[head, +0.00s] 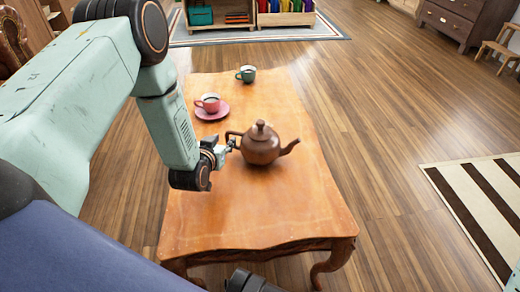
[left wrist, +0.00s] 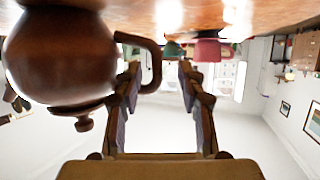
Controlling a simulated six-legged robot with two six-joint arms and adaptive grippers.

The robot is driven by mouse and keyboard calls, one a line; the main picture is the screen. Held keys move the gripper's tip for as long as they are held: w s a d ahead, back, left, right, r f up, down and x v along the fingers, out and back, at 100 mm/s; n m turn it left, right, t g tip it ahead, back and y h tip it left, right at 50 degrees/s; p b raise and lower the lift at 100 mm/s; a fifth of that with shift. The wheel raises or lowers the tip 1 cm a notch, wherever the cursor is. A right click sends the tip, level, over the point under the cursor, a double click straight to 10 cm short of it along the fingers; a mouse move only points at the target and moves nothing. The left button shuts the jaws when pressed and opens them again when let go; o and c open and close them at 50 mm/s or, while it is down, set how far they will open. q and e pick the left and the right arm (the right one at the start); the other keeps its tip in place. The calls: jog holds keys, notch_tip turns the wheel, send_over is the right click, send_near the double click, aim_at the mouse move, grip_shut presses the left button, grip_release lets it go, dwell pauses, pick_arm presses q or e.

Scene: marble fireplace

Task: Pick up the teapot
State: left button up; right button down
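The brown teapot (head: 262,150) stands upright on the wooden table, its spout to the right and its handle to the left. My left gripper (head: 231,146) is at the handle side of the teapot. In the left wrist view, which looks upside down, the teapot (left wrist: 58,55) fills the left side. My left gripper (left wrist: 158,75) is open there, and the outer bar of the teapot's handle shows between its two fingers. One finger overlaps the handle's loop; whether it touches cannot be told.
The wooden table (head: 262,215) also bears a pink cup (head: 209,103) on a pink saucer (head: 212,114) and a green cup (head: 246,74), both beyond the teapot. The table's right and front parts are clear. A striped rug (head: 480,195) lies at the right.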

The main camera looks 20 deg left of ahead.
aim_at(226, 139)
pick_arm(q)
jog(key=x, duration=0.1)
jog(key=b+x, duration=0.1)
jog(key=shift+w+d, duration=0.2)
jog(key=shift+w, duration=0.2)
jog(key=shift+w+a+f+b, duration=0.15)
jog(key=shift+w+a+b, duration=0.05)
jog(key=shift+w+b, duration=0.1)
jog(key=shift+s, duration=0.1)
jog(key=shift+d, duration=0.1)
jog(key=shift+c, duration=0.8)
jog(key=c, duration=0.3)
grip_shut()
jog(key=shift+r, duration=0.25)
